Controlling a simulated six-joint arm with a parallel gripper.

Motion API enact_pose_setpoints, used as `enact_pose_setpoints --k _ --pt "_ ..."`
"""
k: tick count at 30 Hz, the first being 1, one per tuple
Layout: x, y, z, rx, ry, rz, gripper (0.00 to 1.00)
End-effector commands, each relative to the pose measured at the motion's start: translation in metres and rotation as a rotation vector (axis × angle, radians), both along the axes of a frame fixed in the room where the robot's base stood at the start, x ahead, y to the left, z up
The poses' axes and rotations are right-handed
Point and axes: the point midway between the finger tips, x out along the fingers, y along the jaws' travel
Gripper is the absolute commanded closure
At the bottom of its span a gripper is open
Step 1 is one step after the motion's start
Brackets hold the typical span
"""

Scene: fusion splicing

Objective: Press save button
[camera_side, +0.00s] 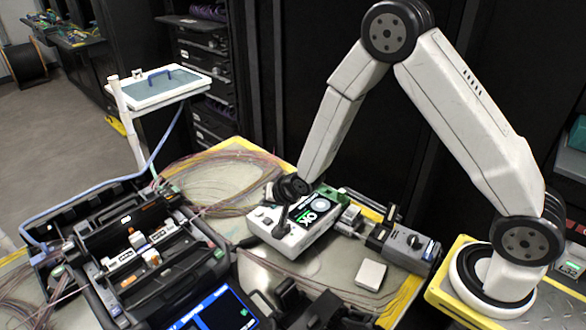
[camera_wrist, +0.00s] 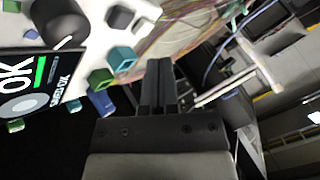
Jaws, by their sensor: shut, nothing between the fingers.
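A white tester box (camera_side: 289,236) with an "OK" screen (camera_side: 307,213) stands on the work table, below the end of my arm. Raised teal (camera_wrist: 121,58), green (camera_wrist: 100,78) and blue (camera_wrist: 101,104) buttons show beside the screen. I cannot read labels on them, so I cannot tell which is the save button. My gripper (camera_wrist: 158,72) is shut and empty, just right of these buttons in the picture. Contact with the box is unclear.
A black dial (camera_wrist: 60,22) stands up on the box. An open black splicer case (camera_side: 150,255) is to the left, and a grey-black device (camera_side: 405,246) is to the right. Loose fibre coils (camera_side: 215,180) lie behind. A small white block (camera_side: 371,274) sits in front.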

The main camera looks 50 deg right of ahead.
Motion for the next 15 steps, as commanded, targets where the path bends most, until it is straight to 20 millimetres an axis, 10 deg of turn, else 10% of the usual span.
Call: enact_pose_setpoints --k 15 --pt "0.001 0.000 0.020 0.000 0.001 0.000 1.00"
